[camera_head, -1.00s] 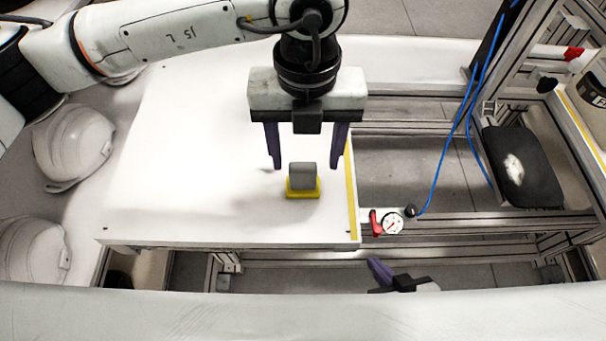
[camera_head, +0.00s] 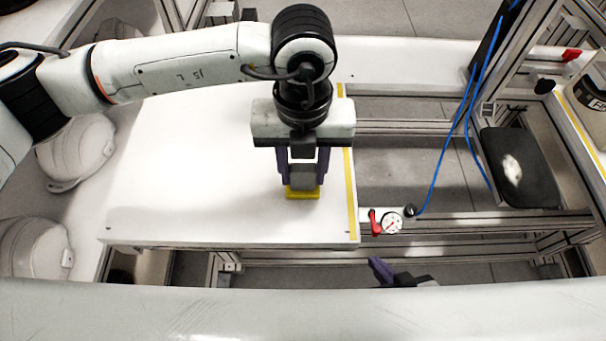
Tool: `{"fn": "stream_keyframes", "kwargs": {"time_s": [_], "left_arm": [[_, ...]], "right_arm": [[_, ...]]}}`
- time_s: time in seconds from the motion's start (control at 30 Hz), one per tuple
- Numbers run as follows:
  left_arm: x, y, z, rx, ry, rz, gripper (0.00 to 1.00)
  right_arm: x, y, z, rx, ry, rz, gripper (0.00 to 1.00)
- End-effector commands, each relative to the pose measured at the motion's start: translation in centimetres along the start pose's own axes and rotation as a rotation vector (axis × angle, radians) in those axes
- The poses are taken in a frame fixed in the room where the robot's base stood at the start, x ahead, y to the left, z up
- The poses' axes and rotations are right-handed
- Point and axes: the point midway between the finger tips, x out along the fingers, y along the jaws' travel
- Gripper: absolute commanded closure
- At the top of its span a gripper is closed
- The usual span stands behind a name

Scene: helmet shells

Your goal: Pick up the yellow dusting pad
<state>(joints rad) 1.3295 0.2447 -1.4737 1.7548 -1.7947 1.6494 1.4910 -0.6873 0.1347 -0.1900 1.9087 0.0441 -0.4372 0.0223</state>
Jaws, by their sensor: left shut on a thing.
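The yellow dusting pad (camera_head: 302,194) has a grey block-shaped handle and sits on the white table (camera_head: 190,215) near its right edge. My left gripper (camera_head: 303,178) points down over the pad, with its dark purple fingers shut on the grey handle from both sides. The yellow base shows below the fingertips and appears to rest on the table. My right gripper (camera_head: 385,270) shows only in part at the bottom, below the table's front edge; a purple finger is visible and the rest is hidden.
White helmet shells (camera_head: 75,152) lie on the left. A yellow strip (camera_head: 350,190) runs along the table's right edge. Right of it stand a metal frame, a pressure gauge (camera_head: 391,223) with a red lever, a blue hose (camera_head: 447,150) and a black pad (camera_head: 518,168). The table's left half is clear.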

Motion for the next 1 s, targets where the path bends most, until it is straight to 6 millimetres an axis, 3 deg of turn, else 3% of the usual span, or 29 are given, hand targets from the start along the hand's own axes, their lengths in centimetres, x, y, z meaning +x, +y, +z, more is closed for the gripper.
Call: {"fn": "stream_keyframes", "kwargs": {"time_s": [0.17, 0.63, 1.0], "left_arm": [[-0.7, -0.1, 0.1, 0.000, -0.002, -0.002, 0.91], [-9.0, 0.0, 0.1, -0.001, -0.003, -0.001, 0.91], [-10.1, 0.0, 0.0, 0.000, 0.000, -0.001, 0.91]], "right_arm": [[0.1, 0.0, 0.1, 0.000, 0.000, 0.000, 1.00], [0.7, 0.1, 0.6, -0.002, 0.001, 0.000, 1.00], [0.7, 0.0, 0.5, -0.003, 0.001, -0.002, 1.00]]}}
